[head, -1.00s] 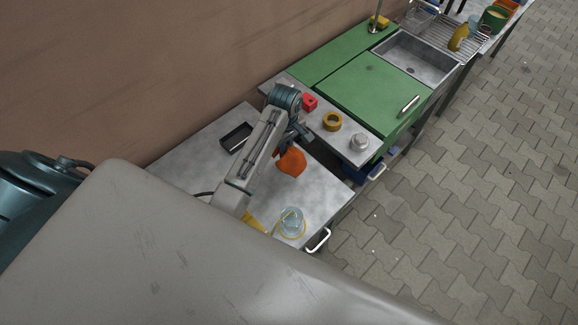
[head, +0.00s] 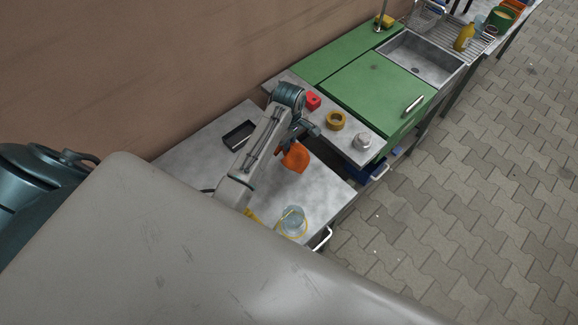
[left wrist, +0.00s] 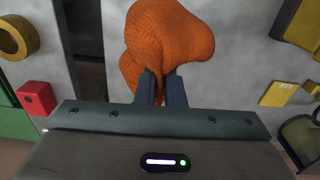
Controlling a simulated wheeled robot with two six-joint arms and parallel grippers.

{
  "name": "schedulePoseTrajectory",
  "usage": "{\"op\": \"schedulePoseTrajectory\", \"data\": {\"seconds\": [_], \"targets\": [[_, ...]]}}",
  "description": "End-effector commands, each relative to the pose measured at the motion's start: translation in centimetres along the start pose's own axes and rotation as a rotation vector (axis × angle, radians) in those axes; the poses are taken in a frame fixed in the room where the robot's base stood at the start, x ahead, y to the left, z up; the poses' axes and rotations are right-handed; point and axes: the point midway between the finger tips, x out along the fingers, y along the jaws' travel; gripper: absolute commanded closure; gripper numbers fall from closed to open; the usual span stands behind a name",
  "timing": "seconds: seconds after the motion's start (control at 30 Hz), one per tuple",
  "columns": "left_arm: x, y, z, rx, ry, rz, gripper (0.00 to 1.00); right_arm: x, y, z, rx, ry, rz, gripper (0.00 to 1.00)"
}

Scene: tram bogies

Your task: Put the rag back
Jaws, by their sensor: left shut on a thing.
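The rag is an orange cloth (head: 295,158) hanging from my left gripper (head: 306,136) over the grey table (head: 325,180). In the left wrist view the orange rag (left wrist: 170,42) bunches between the two fingertips of my left gripper (left wrist: 162,86), which are shut on it. Whether its lower end touches the table is hard to tell. My right gripper is not in view.
A black tray (head: 239,134) lies at the table's back left. A clear container (head: 292,221) with a yellow rim stands near the front. A red block (head: 313,101), a yellow ring (head: 335,120) and a metal can (head: 363,141) stand on the adjoining counter.

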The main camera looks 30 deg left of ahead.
Motion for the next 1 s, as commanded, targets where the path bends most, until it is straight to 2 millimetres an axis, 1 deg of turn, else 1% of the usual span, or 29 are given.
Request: {"op": "schedulePoseTrajectory", "data": {"seconds": [0.03,0.73,0.8,1.0], "targets": [[-0.1,0.5,-0.5,-0.051,0.001,0.000,1.00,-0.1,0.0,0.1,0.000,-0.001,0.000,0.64],[0.5,6.3,-5.8,-0.875,-0.001,0.000,1.00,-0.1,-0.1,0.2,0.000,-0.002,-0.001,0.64],[2.3,5.4,-5.0,-0.862,-0.002,-0.005,1.00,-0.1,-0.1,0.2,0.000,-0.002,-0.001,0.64],[5.6,3.8,-3.5,-0.860,-0.002,-0.003,1.00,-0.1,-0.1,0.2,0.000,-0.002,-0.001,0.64]]}}
